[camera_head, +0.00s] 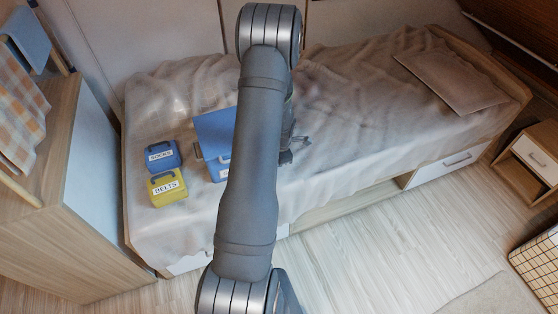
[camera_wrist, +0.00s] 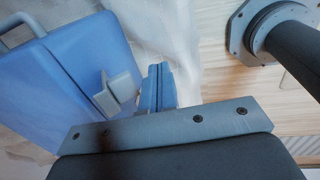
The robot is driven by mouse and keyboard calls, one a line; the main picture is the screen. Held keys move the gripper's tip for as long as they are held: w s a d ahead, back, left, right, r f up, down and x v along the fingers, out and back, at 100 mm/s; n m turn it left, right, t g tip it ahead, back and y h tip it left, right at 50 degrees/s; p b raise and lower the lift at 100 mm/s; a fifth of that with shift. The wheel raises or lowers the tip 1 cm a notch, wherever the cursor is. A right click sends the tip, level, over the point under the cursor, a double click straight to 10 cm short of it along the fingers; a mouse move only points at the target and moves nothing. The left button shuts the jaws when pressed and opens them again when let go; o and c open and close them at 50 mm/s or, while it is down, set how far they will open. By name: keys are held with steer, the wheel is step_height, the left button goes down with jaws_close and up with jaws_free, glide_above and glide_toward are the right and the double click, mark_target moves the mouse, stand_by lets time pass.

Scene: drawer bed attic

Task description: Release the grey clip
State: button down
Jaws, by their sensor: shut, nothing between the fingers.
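A blue case (camera_wrist: 65,85) with a grey handle fills the left of the wrist view. The grey clip (camera_wrist: 122,92) sits on its side and stands out from the blue face. My gripper (camera_wrist: 158,70) is shut and empty, its fingers just right of the clip; I cannot tell whether they touch it. In the head view the blue case (camera_head: 213,130) lies on the bed, partly hidden behind my arm. My gripper (camera_head: 298,142) shows there just right of the arm, and the clip is not visible.
A blue SOCKS box (camera_head: 162,156) and a yellow BELTS box (camera_head: 168,188) stand left of the case on the rumpled bed (camera_head: 350,110). A wooden cabinet (camera_head: 75,200) is at the left. The right part of the bed is clear except for a pillow (camera_head: 450,78).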

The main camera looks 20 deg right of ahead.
steer(key=shift+w, duration=0.15)
stand_by(0.3)
steer(key=shift+w+r, duration=0.3)
steer(key=shift+w, duration=0.35)
steer(key=s+r, duration=0.7)
steer(key=r, duration=0.4)
steer(key=shift+s+r, duration=0.35)
steer(key=shift+f, duration=0.1)
